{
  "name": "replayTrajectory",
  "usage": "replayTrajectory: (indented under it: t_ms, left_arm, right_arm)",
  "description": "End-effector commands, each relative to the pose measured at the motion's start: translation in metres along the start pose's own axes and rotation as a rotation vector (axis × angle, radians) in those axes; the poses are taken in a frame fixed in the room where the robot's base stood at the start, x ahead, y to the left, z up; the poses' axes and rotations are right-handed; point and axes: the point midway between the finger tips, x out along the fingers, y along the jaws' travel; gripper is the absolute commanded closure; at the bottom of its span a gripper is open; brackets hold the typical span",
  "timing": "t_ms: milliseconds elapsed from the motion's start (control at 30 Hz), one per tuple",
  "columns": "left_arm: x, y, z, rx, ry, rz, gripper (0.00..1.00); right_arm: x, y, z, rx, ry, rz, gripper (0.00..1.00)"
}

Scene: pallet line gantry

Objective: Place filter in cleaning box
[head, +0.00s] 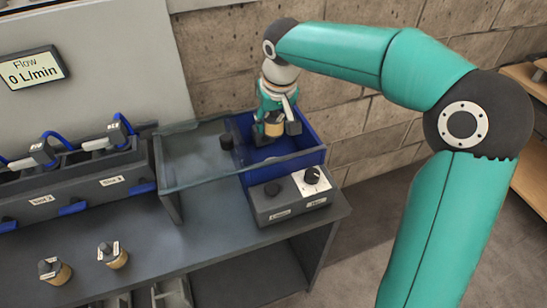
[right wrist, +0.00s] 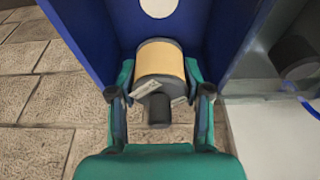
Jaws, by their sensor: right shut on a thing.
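The cleaning box (head: 290,168) is an open blue box at the right end of the bench in the head view. My right gripper (head: 273,121) is shut on a filter (head: 273,130) and holds it inside the box's opening, pointing down. In the right wrist view, the filter (right wrist: 161,60) is a tan cylinder with a dark cap, knob and small white label, between the fingers of my right gripper (right wrist: 160,92). The blue box walls (right wrist: 82,38) stand around it. Whether the filter touches the box floor, I cannot tell. My left gripper is out of view.
Two more filters (head: 54,271) (head: 113,256) stand on the bench at the front left. Slots with blue hoses (head: 75,175) line the left back. A clear-walled bin (head: 180,170) adjoins the box. A control panel with knobs (head: 290,194) sits in front.

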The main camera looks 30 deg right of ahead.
Motion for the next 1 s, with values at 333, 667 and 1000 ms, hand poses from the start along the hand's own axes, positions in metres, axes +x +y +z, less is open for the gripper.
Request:
replayTrajectory:
  t_ms: [333, 667, 1000]
  left_arm:
    - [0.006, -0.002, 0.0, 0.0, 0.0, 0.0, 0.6]
    - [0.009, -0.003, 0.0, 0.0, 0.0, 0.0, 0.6]
    - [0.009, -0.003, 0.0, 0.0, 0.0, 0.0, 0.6]
  right_arm:
    - [0.069, 0.0, 0.019, -0.001, -0.001, 0.0, 0.86]
    - [0.101, 0.0, 0.029, -0.002, -0.004, 0.0, 0.86]
    - [0.115, -0.001, 0.032, -0.002, 0.001, -0.001, 0.86]
